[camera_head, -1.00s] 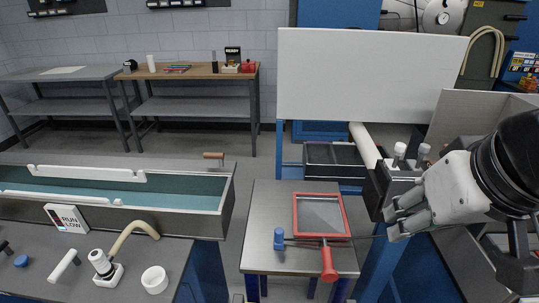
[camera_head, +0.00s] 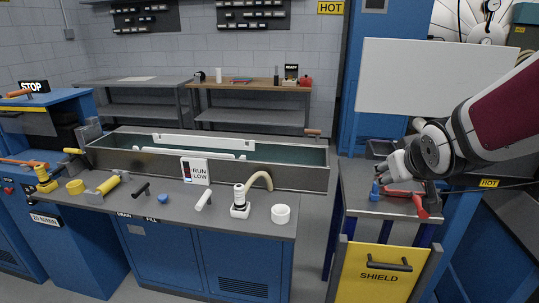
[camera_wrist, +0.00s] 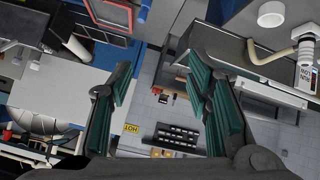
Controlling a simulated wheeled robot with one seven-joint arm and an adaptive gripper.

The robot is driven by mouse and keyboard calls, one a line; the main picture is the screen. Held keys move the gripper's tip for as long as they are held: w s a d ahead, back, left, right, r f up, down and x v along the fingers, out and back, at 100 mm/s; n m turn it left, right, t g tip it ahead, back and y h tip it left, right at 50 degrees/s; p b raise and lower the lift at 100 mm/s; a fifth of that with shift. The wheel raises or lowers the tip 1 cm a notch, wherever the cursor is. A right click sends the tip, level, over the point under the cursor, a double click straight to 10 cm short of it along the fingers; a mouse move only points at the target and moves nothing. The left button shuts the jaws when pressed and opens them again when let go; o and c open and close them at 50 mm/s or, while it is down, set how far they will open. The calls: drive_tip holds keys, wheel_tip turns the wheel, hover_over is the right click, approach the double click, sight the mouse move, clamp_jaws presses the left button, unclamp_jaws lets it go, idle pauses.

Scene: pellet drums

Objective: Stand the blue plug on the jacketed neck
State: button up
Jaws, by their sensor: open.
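Two blue pieces show in the head view, and I cannot tell for sure which is the plug. One is a small upright blue piece (camera_head: 375,190) on the metal side table; the other is a low, rounded blue piece (camera_head: 163,199) on the grey bench. A white upright fitting with a dark band (camera_head: 240,200), probably the jacketed neck, stands on a white base on that bench, beside a beige hose. My gripper (camera_head: 384,170) is over the side table, close to the upright blue piece. In the wrist view my gripper (camera_wrist: 152,82) is open with nothing between its green-padded fingers.
A red-handled tool (camera_head: 422,207) lies on the side table (camera_head: 365,208). The bench also holds a white cup (camera_head: 280,214), a white cylinder (camera_head: 203,200), a small sign (camera_head: 196,170) and yellow fittings. A long trough (camera_head: 290,175) runs behind. A yellow SHIELD panel (camera_head: 375,275) stands in front of the side table.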

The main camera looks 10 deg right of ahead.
drive_tip(key=w+d+f+t+y+b, duration=0.1)
drive_tip(key=w+d+f+t+b, duration=0.2)
drive_tip(key=w+f, duration=0.35)
drive_tip(key=w+d+f+b, duration=0.3)
drive_tip(key=w+d+f, duration=0.25)
drive_tip(key=f, duration=0.25)
drive_tip(key=t+y+b, duration=0.1)
drive_tip(key=t+b, duration=0.4)
drive_tip(key=b, duration=0.1)
approach(375, 193)
drive_tip(key=shift+m, duration=0.4)
drive_tip(key=w, duration=0.1)
drive_tip(key=w+r, duration=0.1)
drive_tip(key=w, duration=0.1)
drive_tip(key=w+d, duration=0.1)
drive_tip(key=w, duration=0.1)
drive_tip(key=shift+w+d+r, duration=0.1)
drive_tip(key=shift+w+r, duration=0.1)
drive_tip(key=shift+r, duration=0.2)
drive_tip(key=shift+w+d+r+b, duration=0.1)
drive_tip(key=shift+w+b, duration=0.1)
drive_tip(key=shift+w, duration=1.15)
drive_tip(key=shift+w+r+b, duration=0.1)
drive_tip(key=shift+w+b, duration=0.05)
drive_tip(key=shift+w, duration=1.25)
clamp_jaws()
